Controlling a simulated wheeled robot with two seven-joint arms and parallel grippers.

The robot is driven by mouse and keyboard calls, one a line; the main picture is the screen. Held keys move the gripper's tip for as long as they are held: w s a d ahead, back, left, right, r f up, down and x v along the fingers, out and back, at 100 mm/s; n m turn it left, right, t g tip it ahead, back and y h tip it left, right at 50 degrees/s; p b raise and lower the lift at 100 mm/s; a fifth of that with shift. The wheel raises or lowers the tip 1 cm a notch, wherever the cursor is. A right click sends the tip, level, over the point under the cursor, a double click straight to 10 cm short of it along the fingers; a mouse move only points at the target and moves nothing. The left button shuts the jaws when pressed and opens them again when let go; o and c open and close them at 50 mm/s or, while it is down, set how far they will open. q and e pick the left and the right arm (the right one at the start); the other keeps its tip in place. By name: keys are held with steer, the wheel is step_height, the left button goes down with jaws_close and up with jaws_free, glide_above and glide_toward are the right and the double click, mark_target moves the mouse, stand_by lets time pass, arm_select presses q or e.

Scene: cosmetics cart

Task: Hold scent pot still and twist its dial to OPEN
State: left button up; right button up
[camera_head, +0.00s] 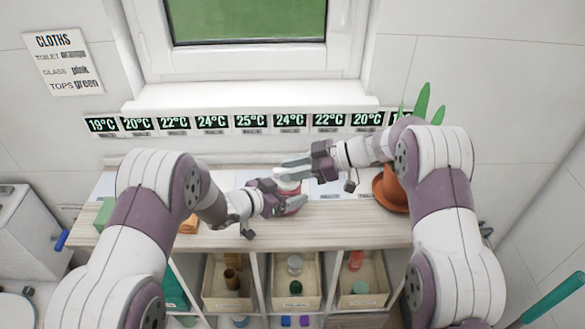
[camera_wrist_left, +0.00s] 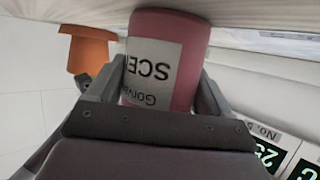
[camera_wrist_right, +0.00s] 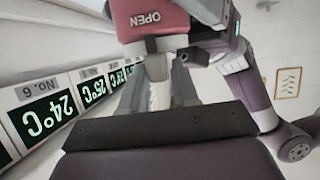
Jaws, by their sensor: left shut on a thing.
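The scent pot (camera_head: 287,188) is a small pink pot on the wooden counter top, partly covered by my grippers in the head view. My left gripper (camera_head: 290,200) is shut on its body. The left wrist view shows the pot (camera_wrist_left: 165,55) between both fingers, with a white label reading "SCE". My right gripper (camera_head: 287,167) is above the pot, its fingers apart. In the right wrist view, the word OPEN stands on the pink pot (camera_wrist_right: 122,25). A pale part, apparently the dial (camera_wrist_right: 158,90), lies between the right fingers (camera_wrist_right: 158,95); I cannot tell whether they touch it.
An orange plant pot (camera_head: 390,192) stands on the counter (camera_head: 340,222) to the right, near my right arm. Temperature displays (camera_head: 250,121) line the wall behind. Bins (camera_head: 228,305) holding small items sit on shelves below. An orange item (camera_head: 189,224) lies at the left.

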steer(key=v, duration=1.2)
steer(key=shift+r, duration=0.1)
